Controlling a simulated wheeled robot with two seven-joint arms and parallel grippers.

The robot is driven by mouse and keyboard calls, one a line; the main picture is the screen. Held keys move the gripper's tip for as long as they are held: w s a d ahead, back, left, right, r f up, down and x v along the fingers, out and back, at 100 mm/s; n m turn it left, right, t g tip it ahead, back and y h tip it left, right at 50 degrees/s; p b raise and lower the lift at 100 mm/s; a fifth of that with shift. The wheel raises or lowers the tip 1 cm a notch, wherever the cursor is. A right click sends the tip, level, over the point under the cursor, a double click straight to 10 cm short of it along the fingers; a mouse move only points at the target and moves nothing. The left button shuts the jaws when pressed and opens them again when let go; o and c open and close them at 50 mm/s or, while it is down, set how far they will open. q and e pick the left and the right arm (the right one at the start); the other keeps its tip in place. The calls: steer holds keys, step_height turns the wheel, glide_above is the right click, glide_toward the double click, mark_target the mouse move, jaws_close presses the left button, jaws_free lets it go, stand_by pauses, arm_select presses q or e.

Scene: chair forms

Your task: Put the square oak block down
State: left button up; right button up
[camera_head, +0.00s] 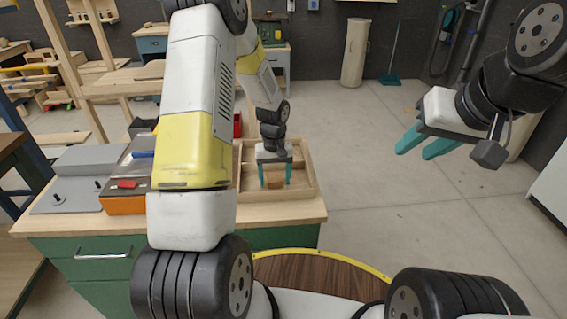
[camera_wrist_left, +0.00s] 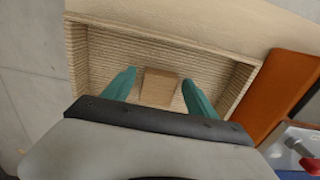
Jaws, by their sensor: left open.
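The square oak block (camera_wrist_left: 159,88) is a small light-brown block inside a shallow wooden tray (camera_wrist_left: 165,33). In the left wrist view it lies between the two teal fingers of my left gripper (camera_wrist_left: 159,92), with a gap on each side. In the head view my left gripper (camera_head: 274,176) reaches down into the tray (camera_head: 307,176), fingers apart, with the block (camera_head: 272,182) small and partly hidden between them. My right gripper (camera_head: 425,147) hangs over the floor at the right, its teal fingers apart with nothing seen between them.
The tray stands on a wooden-topped green cabinet (camera_head: 98,243). Left of it are an orange box (camera_head: 122,205) and a grey board (camera_head: 75,178). The orange box is close beside the tray in the left wrist view (camera_wrist_left: 285,93). Open floor lies to the right.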

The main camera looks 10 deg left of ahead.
mark_target(275, 180)
arm_select(q)
step_height(275, 180, up, 12)
steer(key=r, duration=0.1)
steer(key=s+r+m+t, duration=0.1)
steer(key=s+r, duration=0.4)
steer(key=r, duration=0.2)
steer(key=s+r+m+t, duration=0.1)
steer(key=s+r+t, duration=0.1)
steer(key=s+r, duration=0.3)
steer(key=s+d+r+m+t+h, duration=0.1)
steer(key=s+r, duration=0.3)
steer(key=s, duration=0.2)
steer(key=s+d+r+t+h, duration=0.1)
steer(key=s+r+t, duration=0.1)
steer(key=s, duration=0.5)
steer(key=shift+s+d+r+m, duration=0.15)
steer(key=shift+s+r+m, duration=0.2)
steer(key=shift+r, duration=0.5)
steer(key=shift+w, duration=0.1)
